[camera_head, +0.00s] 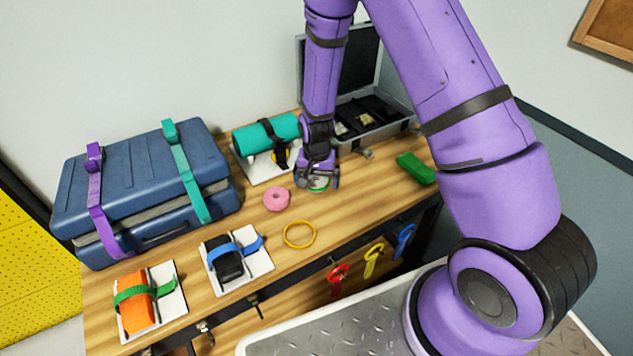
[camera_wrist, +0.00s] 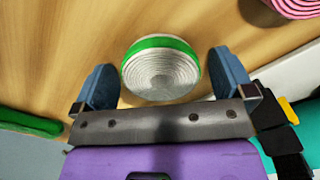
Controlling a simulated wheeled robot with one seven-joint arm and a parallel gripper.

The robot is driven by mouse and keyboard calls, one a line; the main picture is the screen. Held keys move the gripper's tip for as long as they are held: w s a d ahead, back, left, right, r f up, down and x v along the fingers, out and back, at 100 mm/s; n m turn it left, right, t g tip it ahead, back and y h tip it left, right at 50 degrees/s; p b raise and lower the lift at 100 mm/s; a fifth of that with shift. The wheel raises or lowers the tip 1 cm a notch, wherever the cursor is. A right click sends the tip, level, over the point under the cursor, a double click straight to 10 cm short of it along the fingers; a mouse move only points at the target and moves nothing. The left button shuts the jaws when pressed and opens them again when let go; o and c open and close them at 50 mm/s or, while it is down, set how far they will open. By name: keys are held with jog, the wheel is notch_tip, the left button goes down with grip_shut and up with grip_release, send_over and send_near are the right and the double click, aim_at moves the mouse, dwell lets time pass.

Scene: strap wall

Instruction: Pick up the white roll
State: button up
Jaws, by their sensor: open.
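The white roll (camera_wrist: 160,75) is a coiled white strap with a green band around its side. In the wrist view it lies on the wooden bench between and just ahead of my two fingers. My gripper (camera_wrist: 163,88) is open, with one blue-grey finger on each side of the roll and visible gaps to it. In the head view my gripper (camera_head: 318,182) is low over the bench, and the roll (camera_head: 318,185) is mostly hidden beneath it. I cannot tell the exact height of the fingertips over the bench.
A pink roll (camera_head: 277,199) and a yellow ring (camera_head: 299,235) lie left of my gripper. A teal roll on a white stand (camera_head: 262,170) is behind left. An open grey case (camera_head: 372,128) stands behind. A green strap bundle (camera_head: 415,168) lies right. A blue suitcase (camera_head: 140,190) fills the left.

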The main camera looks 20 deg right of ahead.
jog(key=c, duration=0.5)
